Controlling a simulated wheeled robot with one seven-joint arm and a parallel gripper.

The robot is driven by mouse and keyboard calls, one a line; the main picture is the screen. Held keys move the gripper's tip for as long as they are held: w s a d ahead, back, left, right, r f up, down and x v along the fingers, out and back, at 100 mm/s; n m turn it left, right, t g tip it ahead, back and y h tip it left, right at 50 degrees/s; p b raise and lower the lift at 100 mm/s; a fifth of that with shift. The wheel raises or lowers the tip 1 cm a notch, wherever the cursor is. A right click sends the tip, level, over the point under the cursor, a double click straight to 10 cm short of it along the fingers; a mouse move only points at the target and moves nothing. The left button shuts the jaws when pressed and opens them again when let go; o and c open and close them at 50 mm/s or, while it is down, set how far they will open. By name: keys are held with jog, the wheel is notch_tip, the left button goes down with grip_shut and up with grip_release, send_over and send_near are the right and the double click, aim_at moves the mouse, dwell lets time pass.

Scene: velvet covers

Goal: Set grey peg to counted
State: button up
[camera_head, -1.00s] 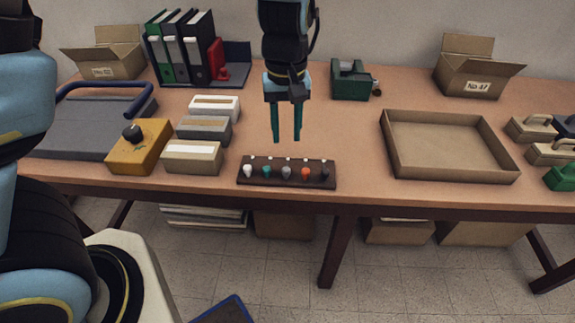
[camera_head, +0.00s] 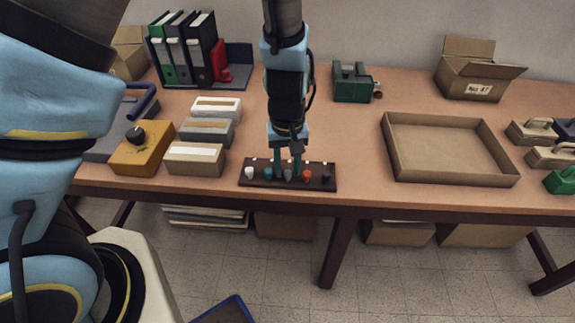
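A dark peg board (camera_head: 257,182) lies near the table's front edge. Small white marks show along the board's back edge. My gripper (camera_head: 288,172) points down at the board with its teal fingers apart, one on each side of the grey peg. Whether the fingers touch the peg is too small to tell. They hide part of the board behind it.
Several blocks, including a pale one (camera_head: 194,158), and a yellow box with a black knob (camera_head: 143,149) stand left of the board. An empty cardboard tray (camera_head: 396,167) is to the right. A green dispenser (camera_head: 351,84) stands behind. The table between board and tray is clear.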

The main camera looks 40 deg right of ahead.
grip_shut()
